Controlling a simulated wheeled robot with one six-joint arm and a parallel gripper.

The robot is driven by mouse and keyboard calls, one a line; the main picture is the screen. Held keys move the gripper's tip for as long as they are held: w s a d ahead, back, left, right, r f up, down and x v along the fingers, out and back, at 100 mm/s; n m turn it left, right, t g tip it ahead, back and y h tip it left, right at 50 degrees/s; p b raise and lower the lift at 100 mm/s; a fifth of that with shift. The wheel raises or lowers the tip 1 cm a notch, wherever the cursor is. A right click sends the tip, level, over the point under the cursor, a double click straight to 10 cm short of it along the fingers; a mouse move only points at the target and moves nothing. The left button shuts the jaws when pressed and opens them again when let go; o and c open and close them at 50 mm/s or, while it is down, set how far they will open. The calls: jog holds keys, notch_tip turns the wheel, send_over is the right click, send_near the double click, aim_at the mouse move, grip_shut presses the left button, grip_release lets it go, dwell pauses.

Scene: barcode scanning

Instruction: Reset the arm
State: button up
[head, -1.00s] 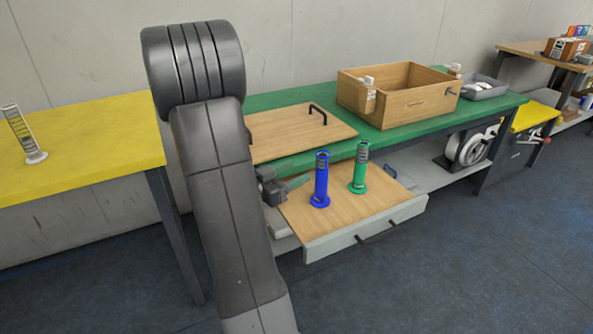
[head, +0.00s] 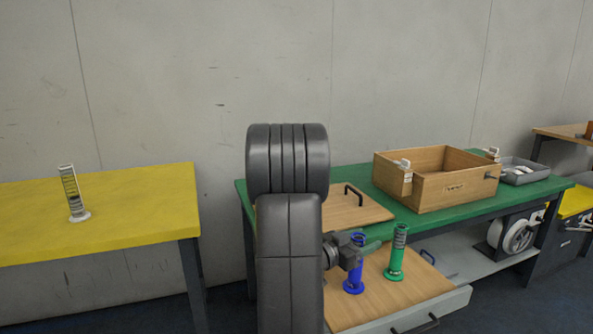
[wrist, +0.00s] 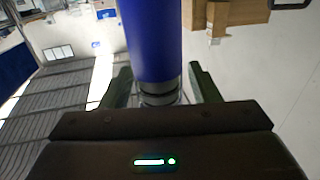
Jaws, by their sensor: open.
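My gripper (head: 368,247) is at the upper part of the blue graduated cylinder (head: 354,286) in the head view. Its fingers overlap that cylinder in the picture. In the wrist view my two fingers are apart, and the blue cylinder (wrist: 150,42) shows between and beyond them. I cannot tell whether they touch it. The blue cylinder stands upright on the wooden top of an open drawer (head: 420,282). A green cylinder (head: 398,255) stands upright to its right. My arm hides part of the drawer and the green table.
The green table (head: 350,183) carries a wooden panel (head: 350,210) with a black handle, an open wooden box (head: 450,190) and a grey tray (head: 527,174). A yellow table (head: 130,215) at left holds a clear cylinder (head: 72,195). Floor shows between the tables.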

jog(key=shift+r+p, duration=0.7)
jog(key=shift+r, duration=0.75)
